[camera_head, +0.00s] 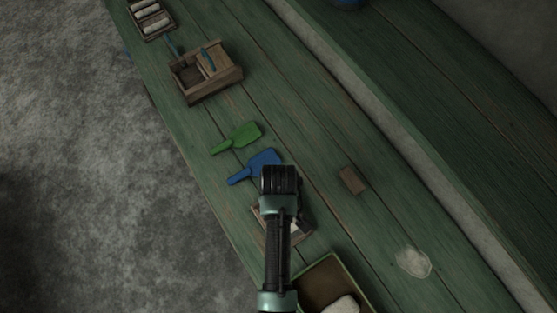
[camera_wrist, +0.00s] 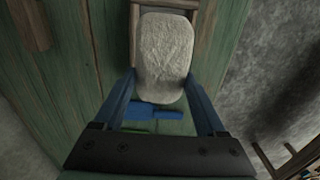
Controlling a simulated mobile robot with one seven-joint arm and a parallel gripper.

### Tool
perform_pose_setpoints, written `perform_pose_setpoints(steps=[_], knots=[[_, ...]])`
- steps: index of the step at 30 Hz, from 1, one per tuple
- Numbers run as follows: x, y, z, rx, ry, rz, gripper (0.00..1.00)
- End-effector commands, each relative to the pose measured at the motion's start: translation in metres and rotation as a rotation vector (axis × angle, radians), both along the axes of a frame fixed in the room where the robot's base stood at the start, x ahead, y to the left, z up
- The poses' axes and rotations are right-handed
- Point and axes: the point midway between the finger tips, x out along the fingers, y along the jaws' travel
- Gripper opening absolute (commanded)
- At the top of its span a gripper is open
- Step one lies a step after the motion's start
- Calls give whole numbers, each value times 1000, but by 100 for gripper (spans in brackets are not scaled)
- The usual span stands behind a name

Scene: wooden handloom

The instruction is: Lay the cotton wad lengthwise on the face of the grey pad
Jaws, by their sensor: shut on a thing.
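My gripper (camera_wrist: 163,82) is shut on the cotton wad (camera_wrist: 165,50), a pale, fuzzy, rounded oblong held between the two blue fingers in the wrist view. The wad sits in front of a small wooden tray (camera_wrist: 195,22); I cannot tell the gap between them. In the head view my gripper (camera_head: 281,182) is seen from above, and its fingers and the wad are hidden. The wooden tray (camera_head: 262,216) shows partly behind my arm there, with something whitish in it. I cannot make out the grey pad for sure in either view.
Blue (camera_head: 262,163) and green (camera_head: 243,136) scoops lie close to my gripper on the green bench. A brown block (camera_head: 353,180), a whitish patch (camera_head: 412,262) and a box (camera_head: 318,277) holding a white thing are to the right. A wooden caddy (camera_head: 212,88) and a tray of rolls (camera_head: 160,34) stand farther off.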

Motion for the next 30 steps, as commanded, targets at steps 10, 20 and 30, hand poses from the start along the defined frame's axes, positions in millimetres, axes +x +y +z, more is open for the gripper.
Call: perform_pose_setpoints(steps=[10,20,30], knots=[[0,0,-46,1,-1,-1,22],[0,0,-71,0,0,-1,22],[1,0,-70,1,-1,-1,22]])
